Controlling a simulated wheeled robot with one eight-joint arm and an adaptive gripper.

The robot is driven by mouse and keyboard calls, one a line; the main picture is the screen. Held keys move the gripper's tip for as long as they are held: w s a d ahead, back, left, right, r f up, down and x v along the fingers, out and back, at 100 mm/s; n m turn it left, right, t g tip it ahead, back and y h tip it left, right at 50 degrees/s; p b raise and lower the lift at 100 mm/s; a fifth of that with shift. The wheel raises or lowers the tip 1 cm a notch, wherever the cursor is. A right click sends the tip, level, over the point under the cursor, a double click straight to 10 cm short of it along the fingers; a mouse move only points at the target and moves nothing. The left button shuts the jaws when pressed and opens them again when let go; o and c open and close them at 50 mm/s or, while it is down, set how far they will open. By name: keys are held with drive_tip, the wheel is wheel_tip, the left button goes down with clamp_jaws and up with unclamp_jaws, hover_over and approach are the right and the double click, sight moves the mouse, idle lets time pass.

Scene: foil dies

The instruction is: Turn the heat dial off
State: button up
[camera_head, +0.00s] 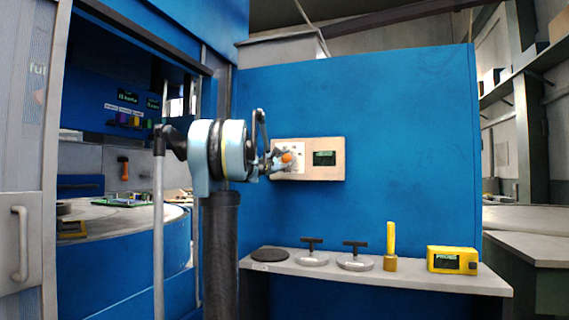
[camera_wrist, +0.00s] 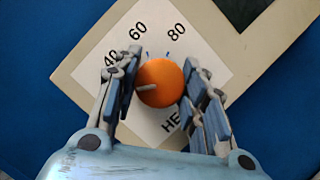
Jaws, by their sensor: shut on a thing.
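The orange heat dial (camera_wrist: 160,80) sits on a white scale plate (camera_wrist: 212,62) with 40, 60, 80 and part of the word HEAT showing. Its pale pointer mark lies toward the left, a little below the 40. In the head view, the dial (camera_head: 287,157) shows at my gripper's tip, on the beige control panel (camera_head: 328,173) on the blue wall. The off mark is not visible.
A small dark display (camera_head: 324,158) is right of the dial. Below, a grey shelf (camera_head: 400,276) holds a dark disc (camera_head: 270,255), two T-handled discs (camera_head: 312,258), a yellow-handled tool (camera_head: 391,240) and a yellow meter (camera_head: 452,260). A machine opening with a round table is at left.

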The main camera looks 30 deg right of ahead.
drive_tip(key=shift+w+n+t, duration=0.1)
drive_tip(key=shift+n+t, duration=0.5)
drive_tip(key=shift+n, duration=0.9)
drive_tip(key=o, duration=1.1)
drive_tip(key=shift+c, duration=0.2)
drive_tip(key=v, duration=1.2)
drive_tip(key=shift+f, duration=0.3)
drive_tip(key=shift+w, duration=0.15)
